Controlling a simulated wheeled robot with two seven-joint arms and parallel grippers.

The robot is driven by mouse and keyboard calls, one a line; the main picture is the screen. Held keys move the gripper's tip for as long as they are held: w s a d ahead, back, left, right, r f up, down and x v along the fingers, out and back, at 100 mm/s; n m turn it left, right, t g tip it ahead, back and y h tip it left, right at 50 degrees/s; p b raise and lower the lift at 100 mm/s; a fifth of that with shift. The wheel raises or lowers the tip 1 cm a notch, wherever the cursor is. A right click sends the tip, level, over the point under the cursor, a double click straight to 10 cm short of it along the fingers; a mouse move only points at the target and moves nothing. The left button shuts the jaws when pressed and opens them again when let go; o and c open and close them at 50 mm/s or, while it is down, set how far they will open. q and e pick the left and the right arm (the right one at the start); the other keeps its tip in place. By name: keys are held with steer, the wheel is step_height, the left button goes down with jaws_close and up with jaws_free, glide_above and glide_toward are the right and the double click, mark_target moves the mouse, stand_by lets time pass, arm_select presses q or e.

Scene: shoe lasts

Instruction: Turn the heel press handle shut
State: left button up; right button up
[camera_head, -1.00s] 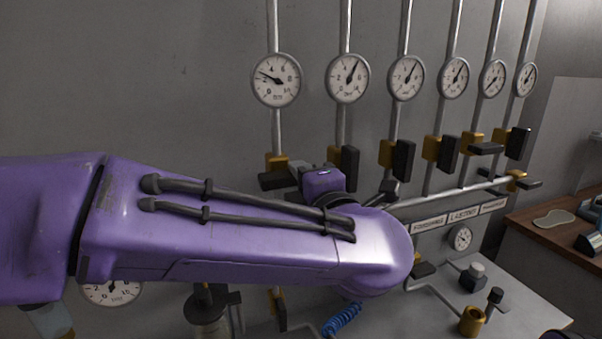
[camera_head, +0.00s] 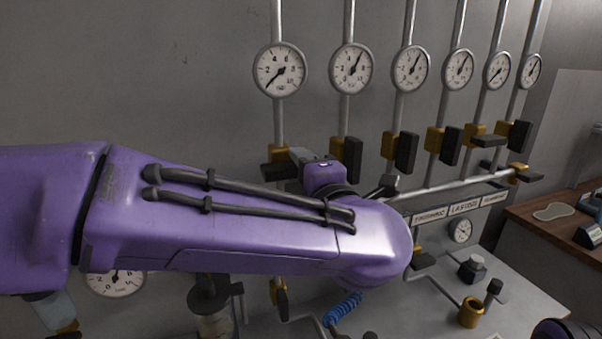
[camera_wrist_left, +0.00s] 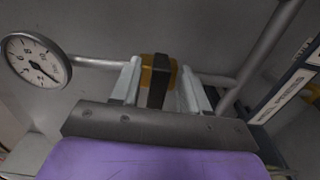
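The leftmost valve (camera_head: 277,153) in the head view has a yellow body and a black handle (camera_head: 279,171) lying across its vertical pipe. In the left wrist view the same black handle (camera_wrist_left: 158,91) stands crosswise to the pipe, in front of the yellow body (camera_wrist_left: 147,68). My left gripper (camera_wrist_left: 160,88) is open, with one grey finger on each side of the handle and gaps between. In the head view my left gripper (camera_head: 301,160) is mostly hidden behind my purple forearm. My right gripper is out of view.
The leftmost pipe's gauge (camera_head: 279,70) reads near zero; it also shows in the wrist view (camera_wrist_left: 35,61). Several similar gauges and valves stand to the right, the closest with an upright black handle (camera_head: 352,160). A horizontal pipe and label strip (camera_head: 464,207) run below.

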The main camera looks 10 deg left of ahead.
arm_select(q)
steer(key=b+v, duration=0.2)
steer(key=v, duration=0.8)
steer(key=shift+s+d, duration=0.2)
steer(key=shift+a, duration=0.1)
